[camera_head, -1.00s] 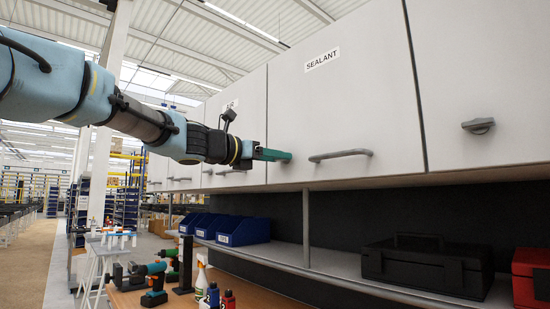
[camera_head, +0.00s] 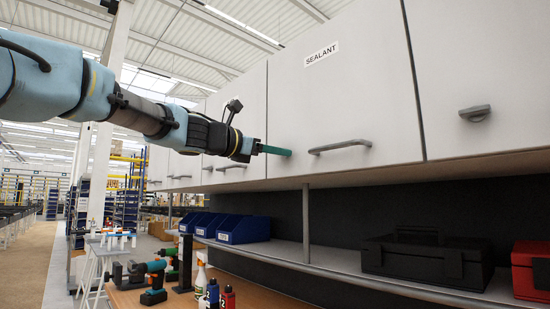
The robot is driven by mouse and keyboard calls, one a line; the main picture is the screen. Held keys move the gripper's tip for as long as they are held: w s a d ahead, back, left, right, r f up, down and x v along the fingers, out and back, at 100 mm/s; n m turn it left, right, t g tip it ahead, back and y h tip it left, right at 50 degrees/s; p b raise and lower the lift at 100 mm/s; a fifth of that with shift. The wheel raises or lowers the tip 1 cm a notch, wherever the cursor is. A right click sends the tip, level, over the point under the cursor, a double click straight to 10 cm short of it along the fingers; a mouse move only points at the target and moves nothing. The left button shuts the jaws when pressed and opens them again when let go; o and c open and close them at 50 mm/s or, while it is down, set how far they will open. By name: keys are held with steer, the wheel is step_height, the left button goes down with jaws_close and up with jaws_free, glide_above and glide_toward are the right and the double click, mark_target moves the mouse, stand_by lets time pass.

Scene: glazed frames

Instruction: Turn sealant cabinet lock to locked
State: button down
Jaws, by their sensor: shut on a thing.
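The white sealant cabinet door (camera_head: 350,105) bears a label reading SEALANT (camera_head: 321,54) near its top. A grey bar handle (camera_head: 340,147) is on its lower part. My gripper (camera_head: 284,152) reaches in from the left, with its teal fingers at the door's lower left, left of the handle. The fingers look thin and edge-on and are shut on the lock knob at the door face. The knob is hidden by the fingers, so its angle cannot be read.
A neighbouring cabinet at right has a grey knob (camera_head: 474,113). Below the cabinets, a shelf holds blue bins (camera_head: 243,229), a black case (camera_head: 425,262) and a red case (camera_head: 531,270). A drill (camera_head: 154,280) and bottles stand on the bench. The space before the door is otherwise clear.

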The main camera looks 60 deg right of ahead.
steer(key=shift+s+f+m+b, duration=0.1)
steer(key=shift+m+b, duration=1.85)
steer(key=shift+m, duration=1.65)
steer(key=shift+f+m+b, duration=0.1)
steer(key=shift+m+b, duration=1.8)
steer(key=shift+m, duration=1.7)
steer(key=shift+c, duration=1.4)
jaws_free()
steer(key=shift+r, duration=0.1)
steer(key=shift+a, duration=0.1)
